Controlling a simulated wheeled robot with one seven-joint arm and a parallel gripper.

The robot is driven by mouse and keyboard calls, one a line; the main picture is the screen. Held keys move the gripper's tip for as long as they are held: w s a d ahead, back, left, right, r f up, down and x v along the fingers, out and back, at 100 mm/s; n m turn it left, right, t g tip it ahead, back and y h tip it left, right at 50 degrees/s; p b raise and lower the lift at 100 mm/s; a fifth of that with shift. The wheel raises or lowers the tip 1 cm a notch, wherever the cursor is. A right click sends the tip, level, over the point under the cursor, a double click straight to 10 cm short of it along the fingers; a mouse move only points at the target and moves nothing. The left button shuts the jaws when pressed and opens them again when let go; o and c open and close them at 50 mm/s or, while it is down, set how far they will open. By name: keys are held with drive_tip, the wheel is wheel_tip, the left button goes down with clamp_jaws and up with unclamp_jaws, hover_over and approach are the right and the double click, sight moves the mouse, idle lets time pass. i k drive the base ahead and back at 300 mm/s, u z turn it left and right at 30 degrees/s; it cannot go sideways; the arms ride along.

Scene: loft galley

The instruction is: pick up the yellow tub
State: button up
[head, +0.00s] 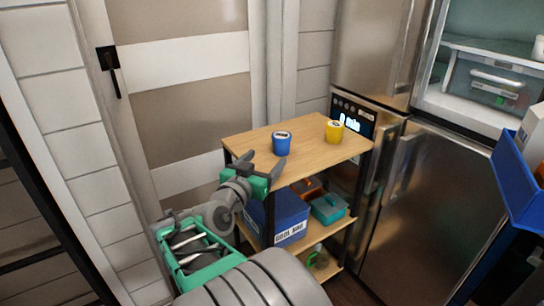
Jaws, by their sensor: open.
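The yellow tub (334,131) stands upright on the wooden top of a shelf cart (303,152), toward its back right. A blue tub (282,143) stands on the same top, to the left of the yellow one and apart from it. My gripper (266,160) is open and empty at the cart's front left edge. Its fingers point up toward the blue tub, and the yellow tub is further off to the right. I cannot tell whether a finger touches the cart top.
Lower shelves hold a blue bin (287,217) and a teal box (328,208). A steel fridge (425,200) stands right of the cart, its upper compartment open. A blue container (522,180) juts in at the right edge. A closed door (185,90) is behind at left.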

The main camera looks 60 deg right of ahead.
sight(335, 128)
drive_tip(key=z, duration=2.45)
